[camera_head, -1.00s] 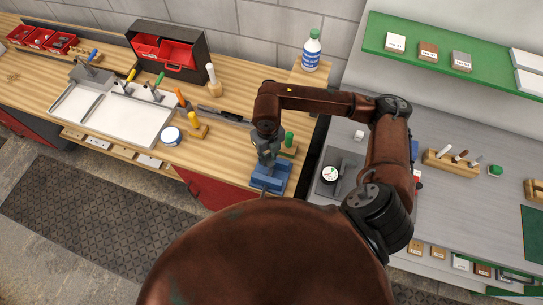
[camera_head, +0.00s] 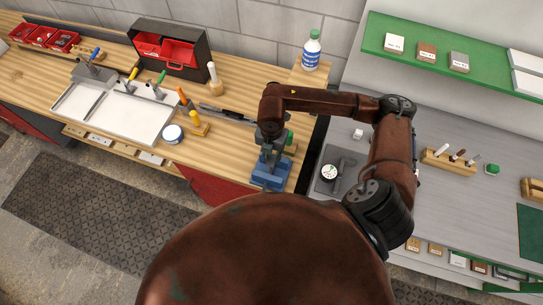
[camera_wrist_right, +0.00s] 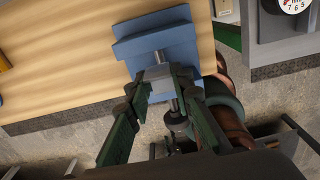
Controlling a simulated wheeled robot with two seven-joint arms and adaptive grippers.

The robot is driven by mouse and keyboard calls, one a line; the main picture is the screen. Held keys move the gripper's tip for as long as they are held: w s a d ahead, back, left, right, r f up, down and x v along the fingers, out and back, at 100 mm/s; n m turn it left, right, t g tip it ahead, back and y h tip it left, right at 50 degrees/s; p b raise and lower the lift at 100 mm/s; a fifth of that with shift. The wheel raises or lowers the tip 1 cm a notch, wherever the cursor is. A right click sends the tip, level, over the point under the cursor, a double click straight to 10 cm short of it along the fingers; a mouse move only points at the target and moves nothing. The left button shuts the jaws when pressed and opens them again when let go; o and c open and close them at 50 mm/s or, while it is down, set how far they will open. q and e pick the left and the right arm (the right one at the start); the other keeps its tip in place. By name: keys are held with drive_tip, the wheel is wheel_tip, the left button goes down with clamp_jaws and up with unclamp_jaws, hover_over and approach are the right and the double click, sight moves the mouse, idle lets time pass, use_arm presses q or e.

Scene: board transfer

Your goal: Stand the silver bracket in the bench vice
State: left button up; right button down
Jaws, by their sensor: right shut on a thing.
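The blue bench vice (camera_head: 271,171) stands at the right front end of the wooden bench. My right gripper (camera_wrist_right: 158,82) is shut on the silver bracket (camera_wrist_right: 158,73), a small grey piece between the green fingertips, close to the vice's front in that picture. Whether the bracket touches the vice I cannot tell. In the head view my right gripper (camera_head: 270,138) is over the vice, and the bracket cannot be made out. My left gripper is not in view.
A green-handled tool (camera_head: 289,138) stands close behind the vice. A dial gauge (camera_head: 329,172) sits on a grey plate to the right, across a dark gap.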

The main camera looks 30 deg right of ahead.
sight(272, 171)
drive_tip(key=shift+f+b, duration=1.25)
drive_tip(key=shift+f, duration=0.15)
drive_tip(key=shift+f+b, duration=2.6)
drive_tip(key=shift+f, duration=0.8)
drive_tip(key=c, duration=1.6)
unclamp_jaws()
drive_tip(key=shift+r, duration=0.15)
wheel_tip(272, 171, up, 12)
drive_tip(key=shift+f, duration=0.1)
